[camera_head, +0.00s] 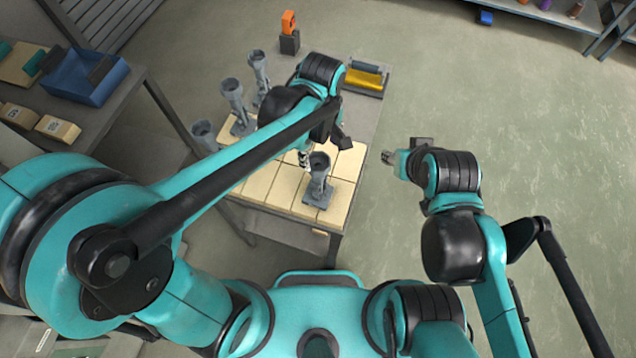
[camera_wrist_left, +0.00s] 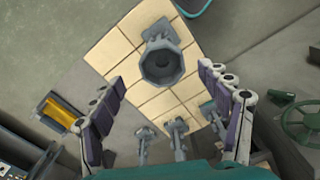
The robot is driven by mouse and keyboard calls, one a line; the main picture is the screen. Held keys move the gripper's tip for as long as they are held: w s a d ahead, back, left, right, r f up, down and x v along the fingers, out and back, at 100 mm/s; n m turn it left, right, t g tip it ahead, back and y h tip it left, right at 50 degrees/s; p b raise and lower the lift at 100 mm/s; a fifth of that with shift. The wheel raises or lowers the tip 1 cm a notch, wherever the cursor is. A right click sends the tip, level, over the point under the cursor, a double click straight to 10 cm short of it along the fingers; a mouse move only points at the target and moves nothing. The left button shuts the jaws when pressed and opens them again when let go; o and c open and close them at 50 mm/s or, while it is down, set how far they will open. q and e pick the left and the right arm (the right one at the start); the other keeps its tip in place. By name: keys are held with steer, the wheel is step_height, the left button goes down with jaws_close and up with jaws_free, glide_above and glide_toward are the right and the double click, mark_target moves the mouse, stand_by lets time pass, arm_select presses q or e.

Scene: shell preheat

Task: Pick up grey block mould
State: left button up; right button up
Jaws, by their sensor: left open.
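A grey block mould (camera_head: 319,182), a cup on a stem with a square base, stands upright on the pale-tiled table (camera_head: 262,186) near its front edge. My left gripper (camera_head: 305,157) is open just behind and above it in the head view. In the left wrist view the mould (camera_wrist_left: 162,64) lies ahead, its hollow cup facing the camera, between the spread fingers of the left gripper (camera_wrist_left: 163,80). No finger clearly touches it. My right gripper (camera_head: 388,158) is right of the table, small and partly hidden by its own arm.
Several similar grey moulds (camera_head: 232,95) stand along the table's left side. A yellow block lies in a grey tray (camera_head: 366,90) at the back, near an orange object (camera_head: 289,22). A side bench holds a blue bin (camera_head: 84,80). Open floor lies right.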

mark_target(318, 166)
arm_select(q)
steer(key=f, duration=0.6)
steer(key=shift+w+a, duration=0.1)
steer(key=shift+a, duration=0.15)
jaws_close()
